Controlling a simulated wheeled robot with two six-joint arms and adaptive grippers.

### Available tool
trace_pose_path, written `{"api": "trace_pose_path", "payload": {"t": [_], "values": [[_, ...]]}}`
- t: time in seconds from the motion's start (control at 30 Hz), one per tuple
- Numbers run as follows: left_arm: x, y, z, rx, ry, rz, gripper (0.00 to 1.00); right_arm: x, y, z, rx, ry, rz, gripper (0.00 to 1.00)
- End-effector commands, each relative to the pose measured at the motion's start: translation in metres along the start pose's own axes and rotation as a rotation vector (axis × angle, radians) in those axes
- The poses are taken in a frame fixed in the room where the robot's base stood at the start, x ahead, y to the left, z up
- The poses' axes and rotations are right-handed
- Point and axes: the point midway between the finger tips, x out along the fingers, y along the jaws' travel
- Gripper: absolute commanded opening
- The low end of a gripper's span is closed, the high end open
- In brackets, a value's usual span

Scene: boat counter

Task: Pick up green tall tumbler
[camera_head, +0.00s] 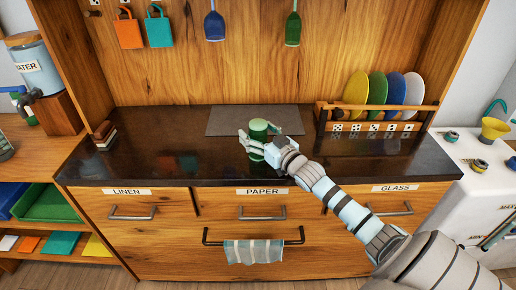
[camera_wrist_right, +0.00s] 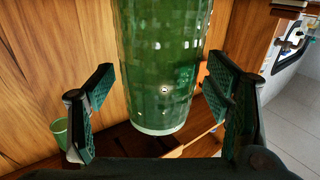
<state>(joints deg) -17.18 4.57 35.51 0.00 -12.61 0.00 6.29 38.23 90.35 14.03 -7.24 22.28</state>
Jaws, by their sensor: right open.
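The green tall tumbler (camera_head: 259,129) stands upright on the dark counter, near the front edge of the grey mat. My right gripper (camera_head: 257,138) is at the tumbler, with a finger on each side of it. In the right wrist view the tumbler (camera_wrist_right: 160,65) fills the middle, its top cut off by the frame. The open fingers of my right gripper (camera_wrist_right: 157,100) show to its left and right, with visible gaps. My left gripper is in neither view.
A wooden rack (camera_head: 375,127) with upright plates stands at the back right of the counter (camera_head: 215,165). A small stack of blocks (camera_head: 103,134) sits at the left end. The counter's left half is mostly clear. A towel (camera_head: 252,251) hangs on the front rail.

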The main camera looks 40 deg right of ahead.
Motion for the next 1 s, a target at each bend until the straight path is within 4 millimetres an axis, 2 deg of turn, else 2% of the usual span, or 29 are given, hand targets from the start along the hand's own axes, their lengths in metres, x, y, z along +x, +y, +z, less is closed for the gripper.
{"api": "trace_pose_path", "payload": {"t": [0.1,0.4,0.5,0.77,0.87,1.0], "values": [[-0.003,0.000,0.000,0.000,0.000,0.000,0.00,0.000,0.000,-0.003,0.000,0.001,0.000,0.70],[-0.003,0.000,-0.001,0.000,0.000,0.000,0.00,0.000,0.000,-0.003,0.000,0.001,0.000,0.22],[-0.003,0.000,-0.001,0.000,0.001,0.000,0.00,0.000,0.000,-0.003,0.000,0.002,-0.001,0.10],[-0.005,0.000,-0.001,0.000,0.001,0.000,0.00,0.000,0.000,-0.006,-0.001,0.002,-0.001,0.10],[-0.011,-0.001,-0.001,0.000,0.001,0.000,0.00,0.000,0.000,-0.017,-0.001,0.003,-0.002,0.10],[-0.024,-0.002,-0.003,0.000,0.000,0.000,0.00,0.000,0.001,-0.049,-0.004,0.005,-0.002,0.09]]}}
